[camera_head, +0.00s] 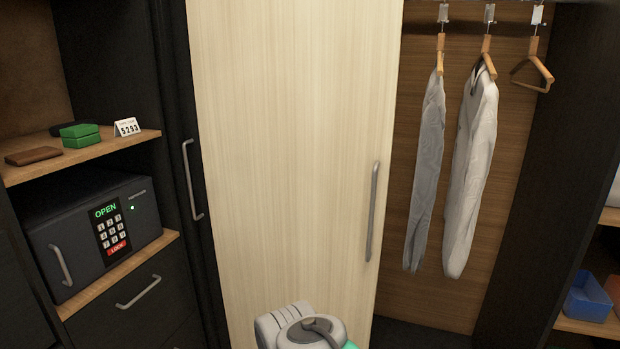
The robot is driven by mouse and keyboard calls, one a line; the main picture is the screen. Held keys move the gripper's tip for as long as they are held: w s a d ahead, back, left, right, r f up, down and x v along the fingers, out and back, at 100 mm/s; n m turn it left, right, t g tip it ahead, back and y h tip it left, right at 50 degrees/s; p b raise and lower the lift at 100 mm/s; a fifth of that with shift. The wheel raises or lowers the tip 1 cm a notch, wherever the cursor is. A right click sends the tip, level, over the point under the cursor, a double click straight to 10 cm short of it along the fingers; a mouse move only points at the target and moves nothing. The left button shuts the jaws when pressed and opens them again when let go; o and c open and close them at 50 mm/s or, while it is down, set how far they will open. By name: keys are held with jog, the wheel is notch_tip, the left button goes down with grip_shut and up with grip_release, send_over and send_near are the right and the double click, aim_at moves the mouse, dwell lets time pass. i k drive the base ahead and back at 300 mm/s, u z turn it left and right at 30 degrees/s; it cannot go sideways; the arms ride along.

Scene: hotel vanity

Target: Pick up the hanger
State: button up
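A bare wooden hanger (541,72) hangs from the rail at the right end of the open closet. A light grey garment (427,172) and a white shirt (470,178) hang to its left on two other wooden hangers, with their wooden tops (440,52) and (488,57) showing above the cloth. Part of my arm shows at the bottom middle of the head view, in front of the pale door and well below the hangers. My gripper's fingers cannot be made out.
A pale wooden door (290,150) with a metal handle (373,212) stands left of the hanging clothes. A blue bin (588,298) sits on a low right shelf.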

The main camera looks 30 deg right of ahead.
aim_at(533, 44)
jog(key=z, duration=3.65)
jog(key=i, duration=0.65)
jog(key=u, duration=2.5)
jog(key=i, duration=0.25)
jog(key=u, duration=0.05)
